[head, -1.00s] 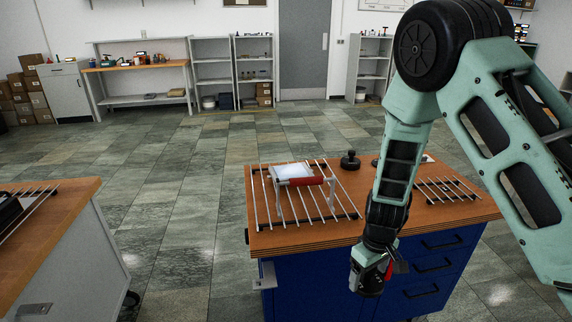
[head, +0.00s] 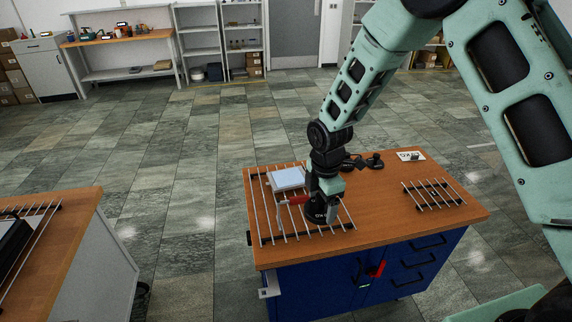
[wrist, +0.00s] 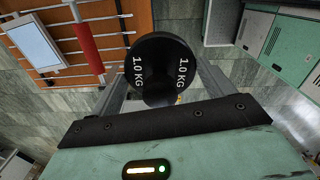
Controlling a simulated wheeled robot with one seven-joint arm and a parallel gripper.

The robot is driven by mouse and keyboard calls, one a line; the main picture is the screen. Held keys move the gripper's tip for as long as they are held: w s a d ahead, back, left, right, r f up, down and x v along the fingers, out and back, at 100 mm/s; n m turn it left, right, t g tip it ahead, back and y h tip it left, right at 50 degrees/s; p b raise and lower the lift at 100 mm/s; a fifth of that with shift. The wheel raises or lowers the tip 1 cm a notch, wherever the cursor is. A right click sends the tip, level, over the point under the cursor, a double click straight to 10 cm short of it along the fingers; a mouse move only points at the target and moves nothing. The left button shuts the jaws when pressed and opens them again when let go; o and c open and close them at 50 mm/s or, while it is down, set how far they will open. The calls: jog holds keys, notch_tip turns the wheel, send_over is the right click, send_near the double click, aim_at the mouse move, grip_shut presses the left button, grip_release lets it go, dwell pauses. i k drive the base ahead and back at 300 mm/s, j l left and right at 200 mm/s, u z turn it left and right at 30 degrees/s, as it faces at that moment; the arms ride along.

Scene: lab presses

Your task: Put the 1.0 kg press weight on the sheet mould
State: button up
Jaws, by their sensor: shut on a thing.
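The 1.0 kg press weight (wrist: 163,72) is a round black disc with "1.0 KG" marked twice, between my fingers in the wrist view. My gripper (head: 320,211) is shut on it over the right part of the wire rack in the head view. The weight's height above the rack is hard to tell. The sheet mould (head: 286,178) is a pale flat block on the rack, to the left of and behind my gripper. It also shows at the upper left of the wrist view (wrist: 37,42), apart from the weight.
A red handle bar (head: 294,200) stands on the rack between mould and gripper; it shows in the wrist view (wrist: 88,46). The wire rack (head: 268,222) lies on the wooden bench top (head: 385,212). Black weights (head: 374,161) and a white card (head: 410,155) are behind. A smaller rack (head: 434,193) is right.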

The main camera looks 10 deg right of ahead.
aim_at(288, 177)
jog(key=i, duration=1.2)
